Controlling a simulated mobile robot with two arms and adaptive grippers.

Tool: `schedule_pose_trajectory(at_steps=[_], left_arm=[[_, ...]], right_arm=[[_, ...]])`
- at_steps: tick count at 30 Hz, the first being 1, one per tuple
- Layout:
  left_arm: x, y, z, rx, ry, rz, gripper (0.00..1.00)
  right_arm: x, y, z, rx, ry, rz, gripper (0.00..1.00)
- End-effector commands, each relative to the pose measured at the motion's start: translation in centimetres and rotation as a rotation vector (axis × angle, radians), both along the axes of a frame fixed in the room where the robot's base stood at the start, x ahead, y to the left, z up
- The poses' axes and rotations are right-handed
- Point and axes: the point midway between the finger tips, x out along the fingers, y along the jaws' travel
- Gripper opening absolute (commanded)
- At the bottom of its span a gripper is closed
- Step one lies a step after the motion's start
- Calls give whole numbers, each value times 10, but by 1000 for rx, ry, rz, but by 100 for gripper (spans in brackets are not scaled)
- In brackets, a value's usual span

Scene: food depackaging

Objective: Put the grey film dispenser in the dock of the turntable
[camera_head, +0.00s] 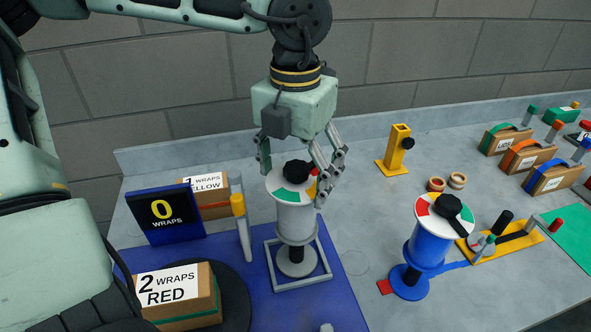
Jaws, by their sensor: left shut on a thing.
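The grey film dispenser (294,222) is upright, with a black knob and a green, white and red dial on top. My left gripper (294,174) comes down from above, and its fingers are shut on the dispenser's top. The dispenser's grey foot shows inside the square grey frame of the dock (326,272) on the blue mat. I cannot tell whether the foot rests on the mat or hangs just above it. The turntable (238,300) is a dark disc left of the dock, carrying a box labelled "2 WRAPS RED" (168,289). My right gripper is not in view.
Behind are a "0 WRAPS" display (164,215) and a "YELLOW" box (206,184). A blue dispenser (428,245) stands at right. A yellow stand (395,152) and several boxes are farther back.

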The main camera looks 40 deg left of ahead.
Motion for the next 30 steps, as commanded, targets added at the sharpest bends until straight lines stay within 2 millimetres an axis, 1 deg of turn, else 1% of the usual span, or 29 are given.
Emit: schedule_pose_trajectory(at_steps=[2, 3, 9, 20, 23, 24, 26, 30], left_arm=[[1, 0, -3, 0, -2, 0, 16], [0, 0, -3, 1, 0, 0, 79], [0, 0, -2, 1, 0, 0, 96], [0, 0, -1, 0, 0, 0, 97], [0, 0, 3, 0, 1, 0, 97], [1, 0, 6, 1, -3, 1, 97], [2, 0, 14, 2, -7, 1, 97], [2, 0, 44, 3, -7, 3, 97]], right_arm=[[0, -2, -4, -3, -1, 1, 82], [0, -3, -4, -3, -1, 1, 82], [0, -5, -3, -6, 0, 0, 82], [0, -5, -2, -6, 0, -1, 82], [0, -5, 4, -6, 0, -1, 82], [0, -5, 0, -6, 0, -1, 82], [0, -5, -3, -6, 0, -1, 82], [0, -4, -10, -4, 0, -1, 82]])
